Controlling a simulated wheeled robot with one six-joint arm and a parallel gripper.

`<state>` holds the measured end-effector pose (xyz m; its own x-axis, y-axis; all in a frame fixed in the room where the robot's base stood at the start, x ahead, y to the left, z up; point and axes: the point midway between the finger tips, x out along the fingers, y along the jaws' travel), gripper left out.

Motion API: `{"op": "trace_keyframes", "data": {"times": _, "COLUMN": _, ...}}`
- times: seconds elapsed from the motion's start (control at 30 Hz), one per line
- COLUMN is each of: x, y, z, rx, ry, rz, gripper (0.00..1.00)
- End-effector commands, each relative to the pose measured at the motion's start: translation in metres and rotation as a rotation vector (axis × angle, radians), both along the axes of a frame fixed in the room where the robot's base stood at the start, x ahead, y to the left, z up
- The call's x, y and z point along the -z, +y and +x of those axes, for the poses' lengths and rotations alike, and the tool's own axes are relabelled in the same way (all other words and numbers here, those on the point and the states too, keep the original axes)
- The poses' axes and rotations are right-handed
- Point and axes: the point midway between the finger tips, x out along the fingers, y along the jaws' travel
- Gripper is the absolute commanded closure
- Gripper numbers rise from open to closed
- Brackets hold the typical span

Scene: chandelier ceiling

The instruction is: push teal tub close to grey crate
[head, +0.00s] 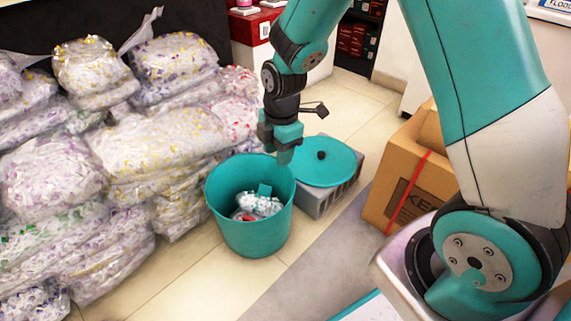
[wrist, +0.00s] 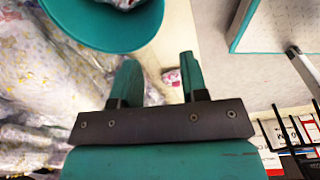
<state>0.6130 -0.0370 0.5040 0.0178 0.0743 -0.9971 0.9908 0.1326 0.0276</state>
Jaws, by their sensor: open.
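The teal tub (head: 250,236) stands upright on the floor, with a teal item and white and red packets inside. Its rim also shows at the top left of the wrist view (wrist: 95,43). The grey crate (head: 318,205) is to the tub's right and slightly behind, with a round teal lid (head: 330,165) on top covering much of it. In the head view the tub's right side is close to the crate's left side. My gripper (head: 285,156) points down by the tub's back right rim; I cannot tell whether it touches. In the wrist view the two fingers (wrist: 160,80) are apart with nothing between them.
Stacked clear bags of shredded material (head: 140,150) line the left, close to the tub. A cardboard box (head: 408,172) with a red strap stands to the right, beyond the crate. Tiled floor (head: 190,280) is clear in front of the tub.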

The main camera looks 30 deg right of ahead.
Motion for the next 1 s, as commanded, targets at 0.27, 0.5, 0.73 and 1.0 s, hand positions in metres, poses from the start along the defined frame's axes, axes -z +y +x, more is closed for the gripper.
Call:
{"op": "trace_keyframes", "data": {"times": 0.27, "x": 0.061, "y": -0.028, "z": 0.018, "rx": -0.249, "ry": 0.007, "rz": -0.076, "gripper": 0.60}}
{"op": "trace_keyframes", "data": {"times": 0.5, "x": 0.062, "y": -0.029, "z": 0.018, "rx": -0.258, "ry": 0.007, "rz": -0.077, "gripper": 0.60}}
{"op": "trace_keyframes", "data": {"times": 0.73, "x": 0.073, "y": -0.028, "z": 0.017, "rx": -0.257, "ry": 0.011, "rz": -0.076, "gripper": 0.60}}
{"op": "trace_keyframes", "data": {"times": 1.0, "x": 0.122, "y": -0.028, "z": 0.017, "rx": -0.257, "ry": 0.011, "rz": -0.075, "gripper": 0.60}}
